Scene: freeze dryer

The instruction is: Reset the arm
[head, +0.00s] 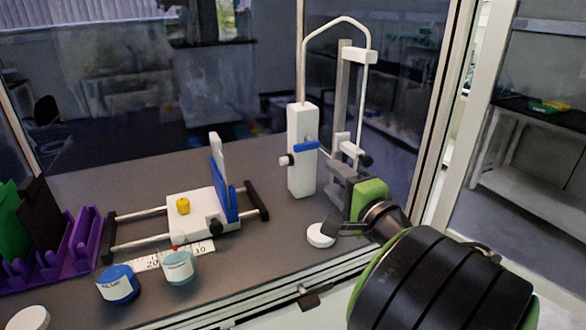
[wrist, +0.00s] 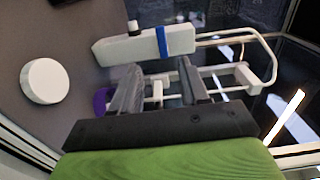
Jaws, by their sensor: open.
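My gripper (head: 340,205) is at the right of the work surface in the head view, at the end of my black and green arm. In the wrist view my gripper (wrist: 158,82) shows two dark fingers set apart, with nothing held between them. The white apparatus (head: 302,150) with a blue band and a bent tube stands upright just behind the gripper. It also shows in the wrist view (wrist: 140,46) beyond the fingertips. A round white lid (head: 320,235) lies on the surface just left of and below the gripper, and in the wrist view (wrist: 45,80) at the left.
A white slide device (head: 200,215) with black end bars stands mid-surface. A blue-labelled jar (head: 118,284) and a pale blue jar (head: 179,267) are in front of it. A purple rack (head: 75,250) is at left, another white lid (head: 28,318) at the front-left corner. Glass panels and a frame post bound the surface.

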